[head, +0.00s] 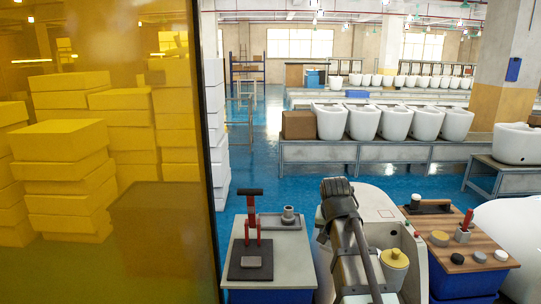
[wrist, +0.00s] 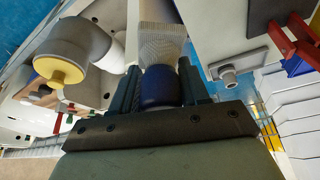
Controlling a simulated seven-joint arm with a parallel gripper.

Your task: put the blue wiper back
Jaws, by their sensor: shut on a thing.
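My gripper (wrist: 160,90) shows in the wrist view with its two dark fingers on either side of a blue cylindrical part. This looks like the handle of the blue wiper (wrist: 160,86). A pale, textured, flared end (wrist: 161,45) extends from it, away from the gripper. The gripper is shut on the blue part, and the wiper appears clear of the surfaces around it. In the head view my arm rises in the lower middle. I cannot make out the gripper or the wiper there.
A left table (head: 291,276) carries a red-handled tool (head: 265,225) and a grey cylinder fitting (head: 289,215). A wooden-topped table (head: 446,252) at right holds small pieces. White toilets (head: 364,122) line the conveyor behind.

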